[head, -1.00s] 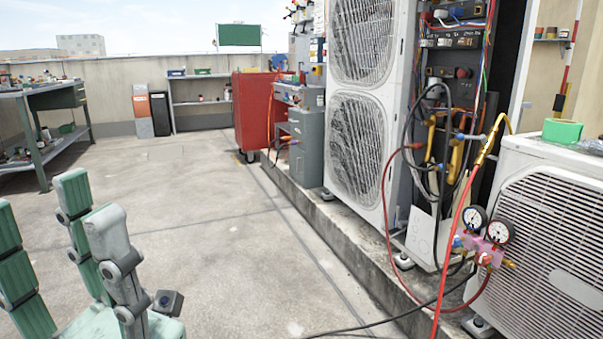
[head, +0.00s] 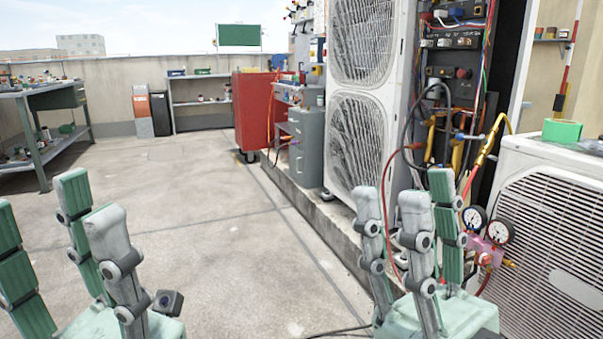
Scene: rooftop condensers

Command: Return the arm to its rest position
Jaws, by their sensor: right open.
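My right gripper (head: 406,200) stands at the lower middle right of the head view, fingers pointing up. Its fingers are spread and nothing shows between them. It appears in front of the concrete plinth and the tall condenser. My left gripper (head: 60,205) is at the lower left over the open floor, also pointing up. Its green and grey fingers stand apart and hold nothing that I can see. The lower arm links of both are out of the frame.
A tall white condenser (head: 356,135) with open wiring stands on a concrete plinth (head: 325,222). A white unit (head: 560,225) with pressure gauges (head: 487,227) and hoses is at right. A red cabinet (head: 253,112) and workbench (head: 30,140) stand farther back. The middle floor is clear.

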